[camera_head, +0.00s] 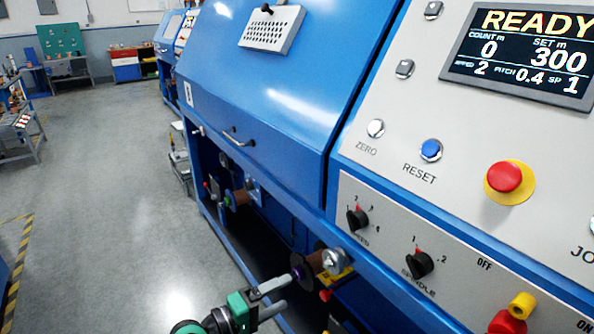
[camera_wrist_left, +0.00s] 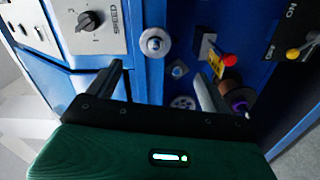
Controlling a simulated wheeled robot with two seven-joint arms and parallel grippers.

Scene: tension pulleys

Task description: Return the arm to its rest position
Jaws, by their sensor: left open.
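My left gripper (camera_head: 287,291) is at the bottom middle of the head view, with its green and black body below the machine's front edge. Its two grey fingers are apart with nothing between them. In the left wrist view the open fingers (camera_wrist_left: 158,72) point at the blue machine front. A brown spool with a purple hub (camera_head: 306,268) sits just beyond the fingertips in the head view, and a round metal pulley (camera_head: 334,262) is beside it. In the left wrist view the pulley (camera_wrist_left: 155,42) shows between the fingers and the spool (camera_wrist_left: 238,100) is partly hidden by the right finger. My right gripper is not in view.
The blue machine (camera_head: 285,90) and its control panel (camera_head: 450,120), with a READY screen (camera_head: 525,50) and a red stop button (camera_head: 504,177), fill the right side. Another spool (camera_head: 238,198) is farther along the lower bay. Grey floor (camera_head: 120,200) is open at left.

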